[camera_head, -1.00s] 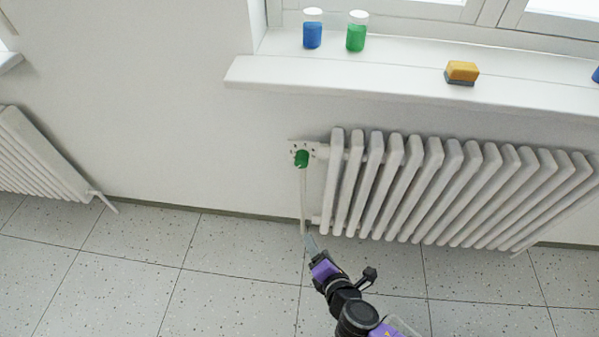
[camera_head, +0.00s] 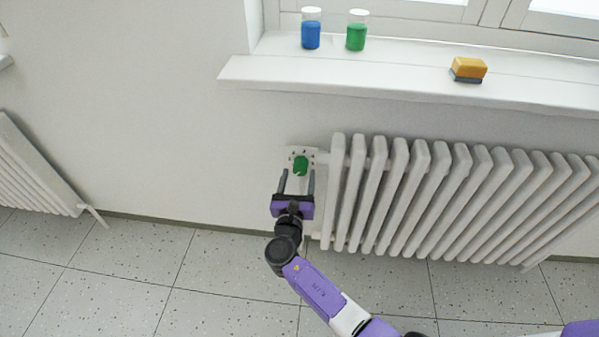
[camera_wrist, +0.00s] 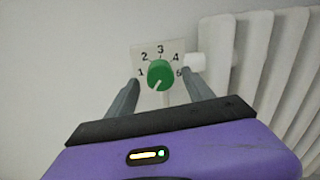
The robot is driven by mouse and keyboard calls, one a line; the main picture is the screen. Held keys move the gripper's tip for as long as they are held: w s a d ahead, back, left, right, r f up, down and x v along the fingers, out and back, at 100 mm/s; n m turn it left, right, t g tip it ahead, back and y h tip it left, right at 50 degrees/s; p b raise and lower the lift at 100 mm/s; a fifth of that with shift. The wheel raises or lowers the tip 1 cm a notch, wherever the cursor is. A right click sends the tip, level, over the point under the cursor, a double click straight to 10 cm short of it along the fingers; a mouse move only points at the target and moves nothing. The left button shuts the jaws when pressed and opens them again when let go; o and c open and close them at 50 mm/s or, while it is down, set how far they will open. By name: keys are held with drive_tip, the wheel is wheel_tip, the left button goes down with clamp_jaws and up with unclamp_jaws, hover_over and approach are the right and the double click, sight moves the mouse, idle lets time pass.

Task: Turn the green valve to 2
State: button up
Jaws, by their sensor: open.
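The green valve (camera_head: 300,166) is a round knob on a white plate at the left end of the radiator. In the wrist view the knob (camera_wrist: 160,73) sits on the plate (camera_wrist: 137,52) with the numbers 1, 2, 3 and 4 around it, and one more at the right that is hard to read. A pale mark on the knob points down and left, below the 1. My gripper (camera_head: 298,172) is open and empty in front of the valve. In the wrist view its fingers (camera_wrist: 161,84) lie left and right of the knob; contact is not visible.
The white ribbed radiator (camera_head: 430,195) stands close to the right of the valve. The windowsill (camera_head: 400,82) above holds a blue jar (camera_head: 311,36), a green jar (camera_head: 356,38) and a yellow sponge (camera_head: 469,68). The wall left of the valve is clear.

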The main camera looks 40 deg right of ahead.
drive_tip(key=shift+x, duration=1.5)
drive_tip(key=shift+c, duration=0.4)
clamp_jaws()
drive_tip(key=shift+f+b, duration=0.1)
drive_tip(key=shift+b, duration=0.2)
